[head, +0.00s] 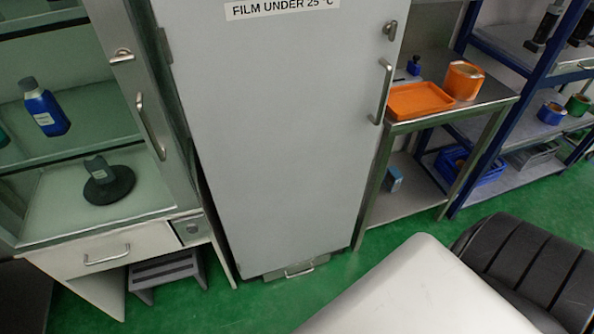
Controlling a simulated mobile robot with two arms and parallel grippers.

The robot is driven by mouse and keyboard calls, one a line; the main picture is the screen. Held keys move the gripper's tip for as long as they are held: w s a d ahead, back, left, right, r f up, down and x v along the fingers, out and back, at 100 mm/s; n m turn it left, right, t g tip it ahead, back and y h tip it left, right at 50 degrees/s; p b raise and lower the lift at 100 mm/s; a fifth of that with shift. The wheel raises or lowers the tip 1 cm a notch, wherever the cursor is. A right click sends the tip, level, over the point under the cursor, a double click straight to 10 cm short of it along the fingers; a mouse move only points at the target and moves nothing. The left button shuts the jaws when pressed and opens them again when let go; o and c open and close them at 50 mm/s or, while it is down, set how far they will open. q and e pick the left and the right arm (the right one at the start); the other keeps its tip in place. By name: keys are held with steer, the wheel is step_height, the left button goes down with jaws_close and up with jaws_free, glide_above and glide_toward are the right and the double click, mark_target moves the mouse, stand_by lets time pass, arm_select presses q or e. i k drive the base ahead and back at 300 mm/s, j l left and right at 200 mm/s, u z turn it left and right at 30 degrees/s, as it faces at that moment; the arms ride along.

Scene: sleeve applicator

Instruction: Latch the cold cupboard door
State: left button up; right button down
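The cold cupboard door (270,130) is a tall light-grey panel in the middle of the head view, with a sign reading "FILM UNDER 25 °C" near its top. It looks closed or nearly closed against its frame. A vertical bar handle (382,92) is on its right side. A small metal latch (390,30) sits above the handle near the right edge; I cannot tell whether it is engaged. Neither of my grippers is in view.
A glass-fronted cabinet (150,125) with bottles stands at left, a step stool (166,272) below it. At right are a steel table with an orange tray (419,100) and a blue-framed rack (480,165). Green floor (250,308) is clear before the door.

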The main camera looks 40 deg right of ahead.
mark_target(390, 28)
steer(key=z, duration=0.4)
steer(key=l+z, duration=0.1)
steer(key=z, duration=0.3)
steer(key=l+z, duration=0.1)
steer(key=z, duration=0.65)
